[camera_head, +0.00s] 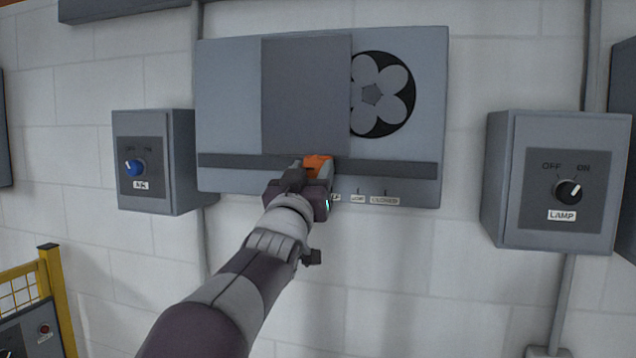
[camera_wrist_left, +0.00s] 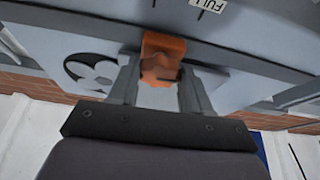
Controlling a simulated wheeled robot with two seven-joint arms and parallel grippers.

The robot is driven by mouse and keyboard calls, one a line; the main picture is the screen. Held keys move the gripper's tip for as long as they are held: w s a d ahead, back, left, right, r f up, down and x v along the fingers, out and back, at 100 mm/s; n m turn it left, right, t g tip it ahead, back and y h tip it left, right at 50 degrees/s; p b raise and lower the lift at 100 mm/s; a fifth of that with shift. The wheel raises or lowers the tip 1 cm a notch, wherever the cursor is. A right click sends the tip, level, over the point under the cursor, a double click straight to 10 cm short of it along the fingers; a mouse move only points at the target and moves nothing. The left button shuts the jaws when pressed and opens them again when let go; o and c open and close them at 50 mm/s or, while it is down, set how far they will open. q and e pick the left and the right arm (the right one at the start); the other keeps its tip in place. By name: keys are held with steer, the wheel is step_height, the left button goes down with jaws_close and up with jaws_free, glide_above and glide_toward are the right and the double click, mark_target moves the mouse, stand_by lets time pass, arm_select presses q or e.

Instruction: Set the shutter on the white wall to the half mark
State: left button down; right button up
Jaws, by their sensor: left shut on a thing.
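The shutter (camera_head: 305,95) is a dark grey plate on a light grey panel (camera_head: 228,75) on the white wall. It stands left of the round fan opening (camera_head: 384,92) and overlaps its left edge. An orange handle (camera_head: 318,165) sits at the shutter's lower edge, on the dark rail; it also shows in the left wrist view (camera_wrist_left: 163,60). My left gripper (camera_head: 312,176) is shut on the orange handle, with a finger on either side. Marks and small labels run under the rail; my gripper hides some. A "FULL" label (camera_wrist_left: 208,4) shows in the wrist view. My right gripper is not in view.
A box with a blue knob (camera_head: 135,168) hangs to the left of the panel. A LAMP box (camera_head: 556,180) with a black knob hangs to the right. A yellow post (camera_head: 57,300) stands at lower left. The wall below the panel is clear.

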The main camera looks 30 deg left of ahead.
arm_select(q)
steer(key=shift+a+f, duration=0.1)
steer(key=shift+a, duration=0.1)
steer(key=shift+w+d, duration=0.25)
steer(key=shift+d, duration=1)
steer(key=c, duration=0.5)
jaws_free()
steer(key=shift+w+d+r, duration=0.15)
steer(key=shift+d+r, duration=0.05)
steer(key=shift+d, duration=0.35)
steer(key=a+b+v, duration=0.1)
steer(key=b+v, duration=0.6)
steer(key=v, duration=0.5)
steer(key=shift+s+a+f, duration=0.25)
steer(key=shift+s+f, duration=0.05)
steer(key=shift+s, duration=0.15)
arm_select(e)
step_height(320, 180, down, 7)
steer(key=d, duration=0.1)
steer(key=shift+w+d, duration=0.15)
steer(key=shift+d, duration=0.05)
arm_select(q)
steer(key=shift+a, duration=0.1)
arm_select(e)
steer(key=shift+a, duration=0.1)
